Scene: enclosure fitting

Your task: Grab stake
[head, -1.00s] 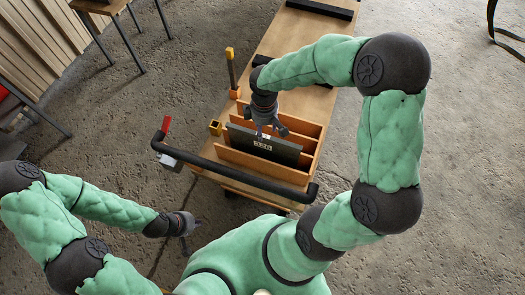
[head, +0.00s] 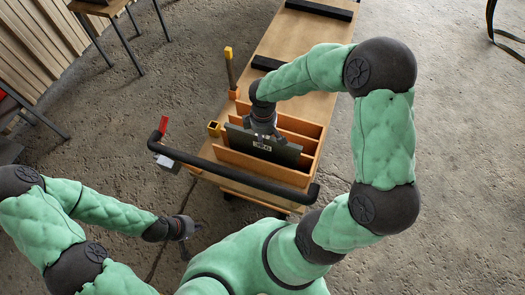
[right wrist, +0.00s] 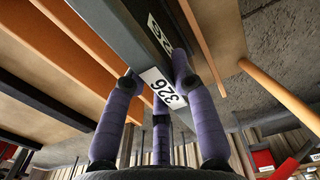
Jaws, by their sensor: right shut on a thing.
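A thin upright post with a yellow top (head: 230,68), which looks like the stake, stands in an orange holder at the left edge of the wooden cart. My right gripper (head: 262,138) is away from it, over the cart's slotted rack. It is shut on a dark flat panel (head: 285,153) with a white label, standing between wooden dividers. In the right wrist view the fingers (right wrist: 160,90) straddle the panel's edge (right wrist: 128,28), by a label reading 326. My left gripper (head: 190,229) is empty and low at the left, its fingers apart, clear of the cart.
A black handlebar (head: 235,172) crosses the cart's near end, with a red-handled part (head: 163,125) at its left. A yellow square socket (head: 214,128) sits beside the rack. Black bars (head: 318,9) lie on the cart's far top. A stool stands at the back left.

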